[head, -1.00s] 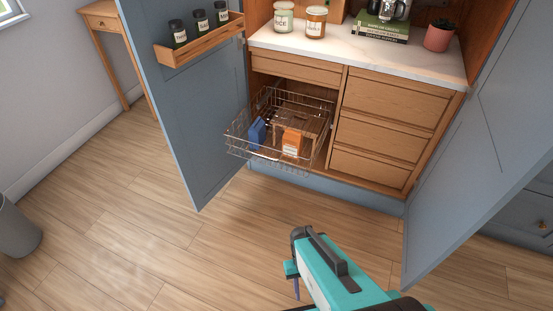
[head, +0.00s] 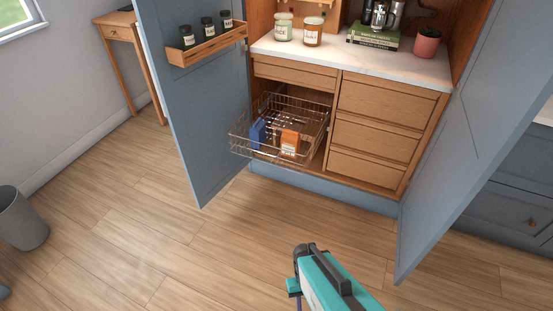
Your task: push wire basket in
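The wire basket (head: 240,145) is pulled out of the lower left opening of the larder cabinet, with its front part beyond the cabinet face. A blue box (head: 257,133) and an orange box (head: 290,141) stand in it. My arm shows at the bottom of the head view, turquoise and black, well in front of the basket and apart from it. The gripper's fingers cannot be made out clearly, so I cannot tell whether it is open or shut.
The left door (head: 200,120) with a spice rack (head: 207,46) and the right door (head: 470,150) both stand open beside the basket. Closed drawers (head: 376,140) are to its right. A grey bin (head: 20,220) stands far left. The floor in front is clear.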

